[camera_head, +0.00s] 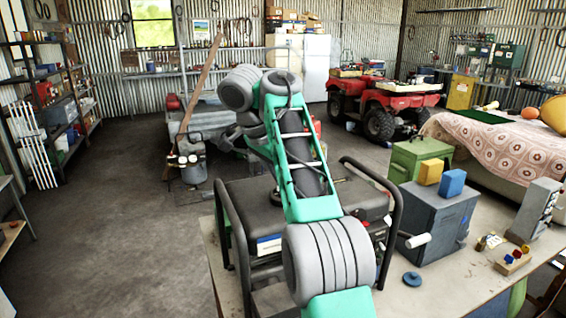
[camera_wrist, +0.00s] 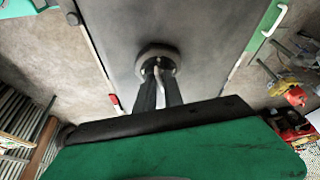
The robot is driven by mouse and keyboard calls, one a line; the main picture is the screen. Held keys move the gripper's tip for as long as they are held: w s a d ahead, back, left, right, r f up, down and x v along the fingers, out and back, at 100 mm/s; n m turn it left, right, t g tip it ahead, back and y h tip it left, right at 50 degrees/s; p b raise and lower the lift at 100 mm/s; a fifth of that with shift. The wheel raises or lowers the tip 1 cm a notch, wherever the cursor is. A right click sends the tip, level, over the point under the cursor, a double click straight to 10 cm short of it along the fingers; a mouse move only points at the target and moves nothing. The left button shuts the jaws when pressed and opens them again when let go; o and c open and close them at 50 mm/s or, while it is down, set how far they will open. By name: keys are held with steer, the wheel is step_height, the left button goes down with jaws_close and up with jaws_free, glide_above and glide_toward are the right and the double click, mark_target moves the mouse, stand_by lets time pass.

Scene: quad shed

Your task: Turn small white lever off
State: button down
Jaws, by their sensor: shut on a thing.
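In the wrist view, my gripper (camera_wrist: 158,72) has its two dark fingers close together at a round grey fitting (camera_wrist: 157,52) on a flat grey panel (camera_wrist: 190,25). A small white lever (camera_wrist: 160,88) shows as a thin pale strip between the fingers, and they are shut on it. The fingers hide most of the lever, so its angle cannot be told. In the head view, my arm's far end is turned away and the fingers are not clearly seen.
A black-framed machine (camera_head: 262,205) stands close below my arm. A blue-grey box (camera_head: 432,220) with yellow and blue blocks is on the bench (camera_head: 410,300) at right. A red quad (camera_head: 385,108) stands behind. The floor (camera_head: 110,220) at left is clear.

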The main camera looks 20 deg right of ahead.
steer(key=m+p, duration=0.1)
steer(key=p, duration=0.1)
steer(key=shift+r+m+g+p, duration=0.25)
steer(key=shift+m+g+p, duration=0.1)
steer(key=shift+m+g, duration=0.05)
steer(key=shift+w+f+m+p, duration=0.1)
steer(key=shift+f+m+p, duration=0.1)
steer(key=shift+m+p, duration=0.25)
steer(key=c, duration=1.5)
jaws_free()
steer(key=p+v, duration=0.7)
steer(key=shift+a+r+p, duration=0.2)
steer(key=shift+r+p, duration=0.1)
steer(key=shift+p, duration=0.05)
